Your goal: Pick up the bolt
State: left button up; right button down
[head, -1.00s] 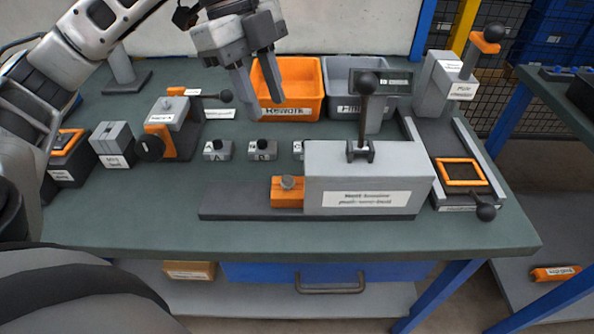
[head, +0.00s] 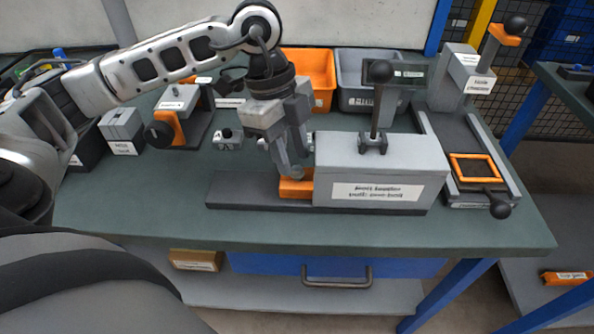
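The bolt (head: 298,173) is a small grey piece standing on the orange block (head: 291,189) at the left end of the grey fixture with the tall lever. My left gripper (head: 295,168) points down over the orange block, with its fingertips at the bolt. The fingers hide most of the bolt, and I cannot tell whether they are closed on it or only around it. My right gripper is not in view.
The grey lever fixture (head: 425,180) stands right beside my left gripper. Behind are an orange bin (head: 322,75) and a grey bin (head: 352,99). The bench front (head: 300,232) is clear.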

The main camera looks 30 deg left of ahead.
aim_at(297, 176)
pick_arm(q)
jog(key=shift+x, duration=1.15)
grip_shut()
